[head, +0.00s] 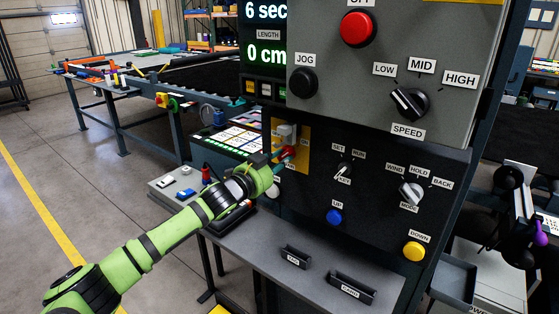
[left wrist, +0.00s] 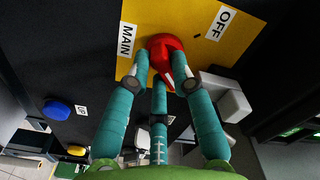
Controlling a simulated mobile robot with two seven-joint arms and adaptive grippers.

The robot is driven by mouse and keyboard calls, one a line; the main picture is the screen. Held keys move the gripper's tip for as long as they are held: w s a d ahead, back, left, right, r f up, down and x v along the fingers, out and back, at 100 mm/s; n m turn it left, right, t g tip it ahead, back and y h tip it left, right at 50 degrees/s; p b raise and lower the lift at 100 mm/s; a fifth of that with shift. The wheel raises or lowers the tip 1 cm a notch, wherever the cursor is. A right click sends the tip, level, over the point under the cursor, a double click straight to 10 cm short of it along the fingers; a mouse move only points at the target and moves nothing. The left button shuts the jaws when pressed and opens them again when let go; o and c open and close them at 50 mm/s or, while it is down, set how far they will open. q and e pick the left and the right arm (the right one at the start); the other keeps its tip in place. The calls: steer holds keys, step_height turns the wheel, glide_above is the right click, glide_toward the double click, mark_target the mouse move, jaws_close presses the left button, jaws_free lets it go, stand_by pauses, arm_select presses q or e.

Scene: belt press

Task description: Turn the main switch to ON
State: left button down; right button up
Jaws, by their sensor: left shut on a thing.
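The main switch is a red knob (left wrist: 165,45) on a yellow plate (left wrist: 195,28) with MAIN and OFF labels. In the left wrist view, its red handle reaches down between the fingers. My left gripper (left wrist: 163,80) has its teal fingers around the handle and is shut on it. In the head view, my left gripper (head: 280,161) reaches the yellow plate (head: 302,157) on the dark panel, and only a little of the red knob (head: 289,151) shows past the fingers. The fingers hide part of the handle, so its exact angle is hard to read. My right gripper is not in view.
A grey block (left wrist: 230,98) sits close beside the fingers. A mode key switch (head: 343,170), a blue button (head: 334,216), a wind selector (head: 411,193) and a yellow button (head: 413,251) lie to the right. A grey shelf (head: 310,275) juts out below.

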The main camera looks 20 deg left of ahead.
arm_select(q)
steer(key=c, duration=1.1)
jaws_free()
steer(key=shift+o, duration=0.2)
steer(key=shift+s, duration=0.1)
steer(key=shift+s+a, duration=0.15)
steer(key=shift+s, duration=0.05)
steer(key=v, duration=1.1)
steer(key=shift+s, duration=0.2)
steer(key=shift+r, duration=0.1)
